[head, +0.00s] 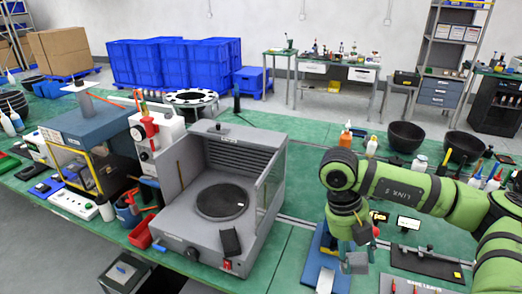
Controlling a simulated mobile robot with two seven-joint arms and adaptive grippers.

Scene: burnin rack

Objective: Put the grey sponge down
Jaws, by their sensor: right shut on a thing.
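My right gripper (358,247) hangs from the green arm that comes in from the right. It is shut on the grey sponge (354,263), a small grey block below its fingers. The sponge shows over the front part of the green bench, right of the grey open-fronted machine (225,262). I cannot tell how high it is above the surface. The fingers are small and partly hidden by the wrist. My left gripper is not in view.
A blue stand (317,262) is just left of the sponge. A dark plate with tools (430,262) lies to the right. Dark bowls (405,136) and bottles stand behind the arm. The green bench (303,205) has a clear strip between machine and arm.

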